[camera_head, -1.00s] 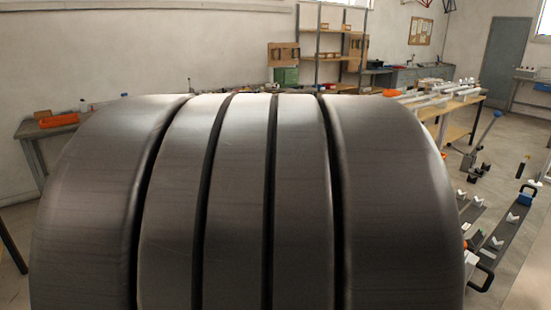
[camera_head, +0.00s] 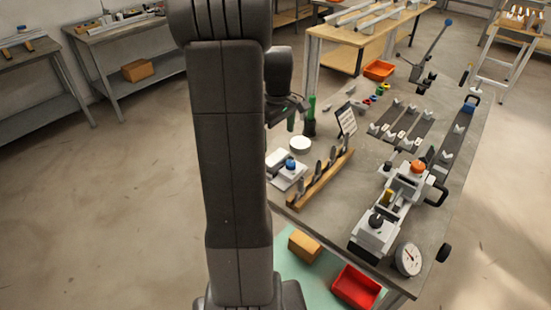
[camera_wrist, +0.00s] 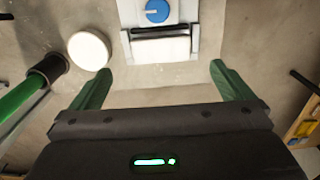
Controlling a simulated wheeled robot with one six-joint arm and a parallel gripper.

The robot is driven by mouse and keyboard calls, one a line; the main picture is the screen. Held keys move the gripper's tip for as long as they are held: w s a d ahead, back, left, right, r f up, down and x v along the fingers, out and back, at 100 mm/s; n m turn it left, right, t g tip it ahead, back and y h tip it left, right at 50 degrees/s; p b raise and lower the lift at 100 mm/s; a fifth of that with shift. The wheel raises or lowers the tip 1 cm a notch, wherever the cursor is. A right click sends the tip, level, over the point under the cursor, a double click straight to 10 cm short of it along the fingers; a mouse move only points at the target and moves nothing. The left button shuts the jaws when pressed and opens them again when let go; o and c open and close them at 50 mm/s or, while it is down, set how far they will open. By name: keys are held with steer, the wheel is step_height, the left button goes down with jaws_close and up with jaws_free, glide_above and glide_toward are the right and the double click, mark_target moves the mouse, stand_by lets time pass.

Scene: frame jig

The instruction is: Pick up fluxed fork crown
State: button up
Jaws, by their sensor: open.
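My gripper (camera_wrist: 160,74) is open, with green fingers spread apart and nothing between them in the wrist view. In the head view the gripper (camera_head: 289,116) hangs over the near left side of the workbench, partly hidden by my arm. Ahead of the fingers in the wrist view is a white fixture with a blue knob (camera_wrist: 157,11) and a pale, rounded metallic piece (camera_wrist: 161,48) across its front edge. I cannot tell for sure whether that piece is the fork crown. The same fixture (camera_head: 288,177) shows in the head view.
A white round disc (camera_wrist: 88,50) and a green rod in a black holder (camera_wrist: 47,70) stand left of the fingers. A wooden rack (camera_head: 322,180) with upright pieces, a clamp jig (camera_head: 377,233) and a dial (camera_head: 408,259) occupy the bench (camera_head: 350,195). A red bin (camera_head: 357,287) is below.

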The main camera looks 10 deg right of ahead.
mark_target(277, 157)
step_height(277, 157, down, 8)
steer(key=shift+s+f+p, duration=0.1)
steer(key=shift+p, duration=0.4)
steer(key=c, duration=1)
steer(key=shift+o, duration=0.2)
